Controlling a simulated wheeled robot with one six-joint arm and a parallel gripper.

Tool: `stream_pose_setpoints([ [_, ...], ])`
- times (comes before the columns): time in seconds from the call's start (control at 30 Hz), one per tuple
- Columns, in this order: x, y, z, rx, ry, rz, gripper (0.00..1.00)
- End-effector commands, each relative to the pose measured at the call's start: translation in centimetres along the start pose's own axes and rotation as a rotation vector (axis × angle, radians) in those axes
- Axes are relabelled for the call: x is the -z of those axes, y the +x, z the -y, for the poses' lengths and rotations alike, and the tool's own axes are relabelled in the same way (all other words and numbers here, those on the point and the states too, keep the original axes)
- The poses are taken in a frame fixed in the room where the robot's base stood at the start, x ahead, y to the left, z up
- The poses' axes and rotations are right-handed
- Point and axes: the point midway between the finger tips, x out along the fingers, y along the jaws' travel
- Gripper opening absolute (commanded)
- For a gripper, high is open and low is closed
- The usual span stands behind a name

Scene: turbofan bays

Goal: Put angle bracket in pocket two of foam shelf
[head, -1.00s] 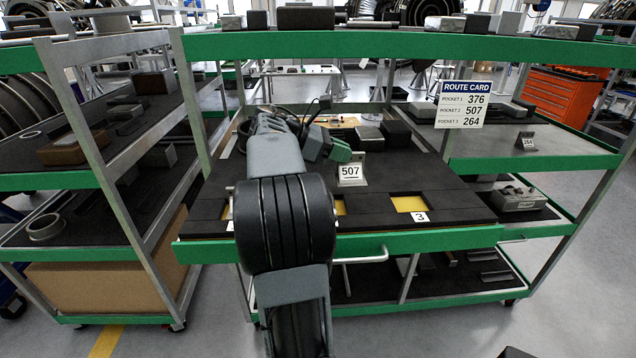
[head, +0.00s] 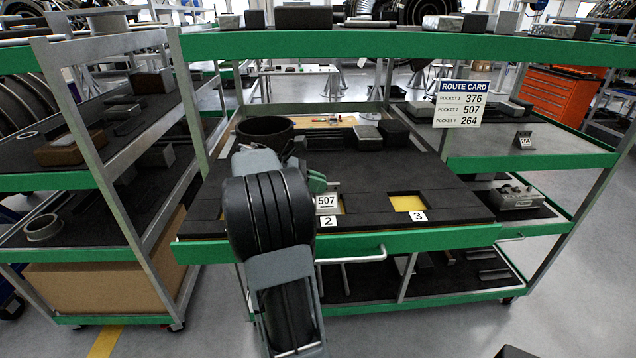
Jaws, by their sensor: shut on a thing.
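The angle bracket (head: 326,202) carries a white 507 tag and is at the foam shelf (head: 370,175), just behind the "2" label (head: 327,221). My gripper (head: 317,184) is shut on it from behind and left, partly hidden by my arm. The bracket covers part of pocket two, whose yellow floor (head: 341,206) shows at its right. I cannot tell whether the bracket is in the pocket or just above it. Pocket three (head: 408,203) is empty, with a yellow floor. Pocket one is hidden behind my arm.
The route card (head: 461,103) lists 507 for pocket 2. Another bracket tagged 264 (head: 523,141) stands on the right-hand shelf. A dark round ring (head: 265,132) and grey and black blocks (head: 367,135) stand at the back of the foam shelf. A green rail (head: 420,240) edges the front.

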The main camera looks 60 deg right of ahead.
Motion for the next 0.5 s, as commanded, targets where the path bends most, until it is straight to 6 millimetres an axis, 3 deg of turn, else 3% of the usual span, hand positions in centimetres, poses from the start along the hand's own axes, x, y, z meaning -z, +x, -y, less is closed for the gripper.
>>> stream_pose_setpoints([
  [0.33, 0.24, 0.11, -0.01, 0.000, -0.001, 0.000, 0.00],
  [0.37, 0.27, 0.12, -0.01, 0.000, -0.001, 0.000, 0.14],
  [0.5, 0.24, 0.13, -0.01, 0.000, -0.001, 0.000, 0.28],
])
